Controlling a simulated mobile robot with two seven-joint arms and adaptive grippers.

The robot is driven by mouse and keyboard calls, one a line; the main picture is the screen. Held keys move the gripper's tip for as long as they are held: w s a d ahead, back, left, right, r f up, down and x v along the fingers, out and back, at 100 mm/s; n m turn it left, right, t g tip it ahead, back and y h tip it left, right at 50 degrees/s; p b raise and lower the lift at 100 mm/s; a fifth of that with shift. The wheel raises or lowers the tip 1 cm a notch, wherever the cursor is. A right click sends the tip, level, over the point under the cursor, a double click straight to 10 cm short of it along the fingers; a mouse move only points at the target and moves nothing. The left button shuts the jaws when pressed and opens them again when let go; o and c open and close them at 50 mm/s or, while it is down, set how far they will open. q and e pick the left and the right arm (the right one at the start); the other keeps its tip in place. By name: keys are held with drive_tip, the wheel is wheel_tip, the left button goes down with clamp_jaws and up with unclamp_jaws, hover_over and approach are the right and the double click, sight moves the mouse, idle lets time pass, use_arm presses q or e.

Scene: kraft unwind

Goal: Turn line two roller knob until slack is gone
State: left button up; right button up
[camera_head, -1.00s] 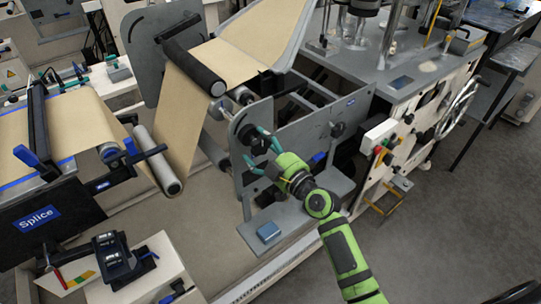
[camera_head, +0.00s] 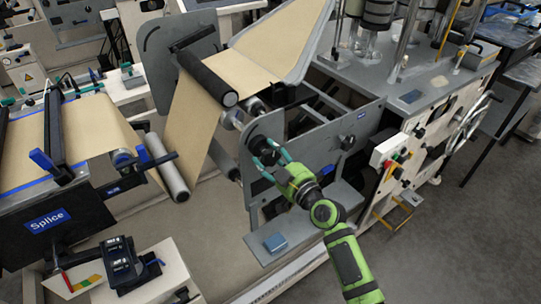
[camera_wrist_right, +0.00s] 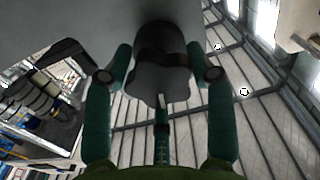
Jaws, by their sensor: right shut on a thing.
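The dark roller knob (camera_head: 260,146) sits on the grey side plate of the roller stand. It also shows in the right wrist view as a black lobed knob (camera_wrist_right: 160,75) with a pale mark on its face. My right gripper (camera_head: 268,155) reaches it from the lower right, its teal fingers on either side of the knob, shut on it. In the wrist view the fingers (camera_wrist_right: 161,70) flank the knob. The brown kraft web (camera_head: 195,120) runs down from the black roller (camera_head: 207,75) and looks smooth in its hanging part. My left gripper is not in view.
A lower pale roller (camera_head: 163,165) stands left of the web. The splice table (camera_head: 60,215) is at the left, with a black device (camera_head: 118,262) in front. Open floor lies at the right.

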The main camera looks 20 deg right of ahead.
drive_tip(key=m+p, duration=0.1)
drive_tip(key=m, duration=0.6)
drive_tip(key=o, duration=1.2)
drive_tip(key=v, duration=0.7)
